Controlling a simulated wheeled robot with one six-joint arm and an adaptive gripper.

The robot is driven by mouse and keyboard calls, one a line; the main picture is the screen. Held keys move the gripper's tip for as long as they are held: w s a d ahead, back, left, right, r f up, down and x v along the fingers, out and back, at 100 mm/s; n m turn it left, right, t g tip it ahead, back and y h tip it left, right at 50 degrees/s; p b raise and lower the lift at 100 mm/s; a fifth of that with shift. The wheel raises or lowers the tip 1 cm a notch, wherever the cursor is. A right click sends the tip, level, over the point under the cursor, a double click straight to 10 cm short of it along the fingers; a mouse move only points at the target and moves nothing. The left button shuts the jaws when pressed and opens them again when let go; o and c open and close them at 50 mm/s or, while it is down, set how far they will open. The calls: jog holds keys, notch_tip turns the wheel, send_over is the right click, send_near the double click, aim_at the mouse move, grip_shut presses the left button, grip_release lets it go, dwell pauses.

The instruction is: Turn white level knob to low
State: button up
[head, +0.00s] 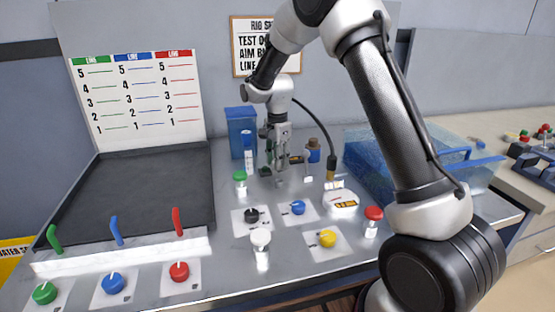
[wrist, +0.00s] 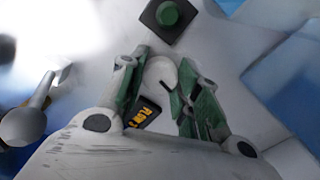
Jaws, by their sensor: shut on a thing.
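My gripper (head: 279,178) points down over the back middle of the panel in the head view. In the wrist view my gripper (wrist: 160,68) has its two green-padded fingers on either side of a round white knob (wrist: 160,74), shut on it. The knob has a thin dark line on its top. A black label (wrist: 143,112) with yellow writing lies beside it, partly covered by the left finger; the writing is too blurred to read for sure. In the head view the fingers hide the held knob.
A white knob on a stem (head: 261,240), a black knob (head: 251,215), a blue knob (head: 298,208) and a yellow knob (head: 327,239) stand in front. A blue box (head: 241,132) stands behind left. A blue clear-walled bin (head: 372,165) is to the right.

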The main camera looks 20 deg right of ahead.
jog(key=shift+n, duration=0.8)
jog(key=o, duration=1.1)
jog(key=shift+c, duration=0.2)
notch_tip(320, 180, up, 12)
